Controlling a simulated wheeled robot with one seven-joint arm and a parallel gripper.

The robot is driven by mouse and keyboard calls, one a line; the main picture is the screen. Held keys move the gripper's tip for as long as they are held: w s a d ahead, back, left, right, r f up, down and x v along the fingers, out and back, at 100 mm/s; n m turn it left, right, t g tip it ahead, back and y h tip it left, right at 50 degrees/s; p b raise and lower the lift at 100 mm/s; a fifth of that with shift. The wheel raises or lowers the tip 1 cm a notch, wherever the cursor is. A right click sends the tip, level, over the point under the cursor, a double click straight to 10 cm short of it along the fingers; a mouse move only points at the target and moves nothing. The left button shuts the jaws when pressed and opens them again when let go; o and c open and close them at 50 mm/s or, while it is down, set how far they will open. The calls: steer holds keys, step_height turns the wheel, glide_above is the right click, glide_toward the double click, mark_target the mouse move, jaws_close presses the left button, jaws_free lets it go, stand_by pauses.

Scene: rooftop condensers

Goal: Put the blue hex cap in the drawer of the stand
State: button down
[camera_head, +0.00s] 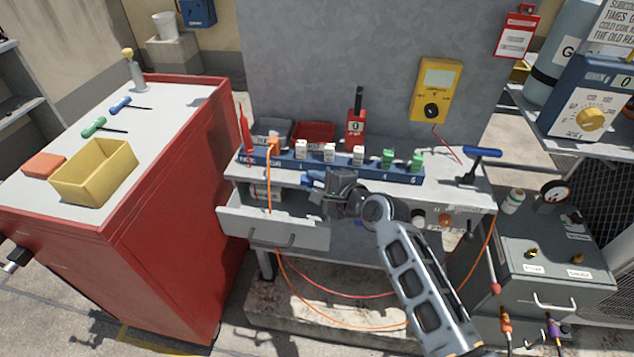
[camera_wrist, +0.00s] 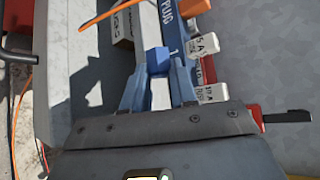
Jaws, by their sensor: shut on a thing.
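My gripper (camera_head: 318,182) is over the front edge of the stand (camera_head: 455,193), in front of the blue rack (camera_head: 345,168). Its blue fingers, seen in the wrist view (camera_wrist: 157,72), are shut on the blue hex cap (camera_wrist: 157,59), which sits between the fingertips. In the head view the cap is hard to tell from the blue fingers. The drawer (camera_head: 273,232) of the stand is pulled out at the left front, with a handle on its face. The gripper is above and to the right of it. The drawer's floor is mostly hidden behind its front.
White, green and orange plugs stand along the rack. An orange cable (camera_head: 268,190) hangs down across the drawer. A blue T-handle tool (camera_head: 482,152) stands at the stand's right. A red cabinet (camera_head: 185,190) with a yellow bin (camera_head: 95,175) is close on the left.

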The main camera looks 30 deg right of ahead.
steer(key=shift+f, duration=0.4)
steer(key=shift+f+b, duration=0.2)
steer(key=shift+b, duration=0.15)
steer(key=c, duration=0.9)
jaws_free()
steer(key=shift+r, duration=0.1)
steer(key=shift+r, duration=0.25)
steer(key=v, duration=1.2)
steer(key=shift+r+p, duration=0.3)
steer(key=shift+p, duration=0.05)
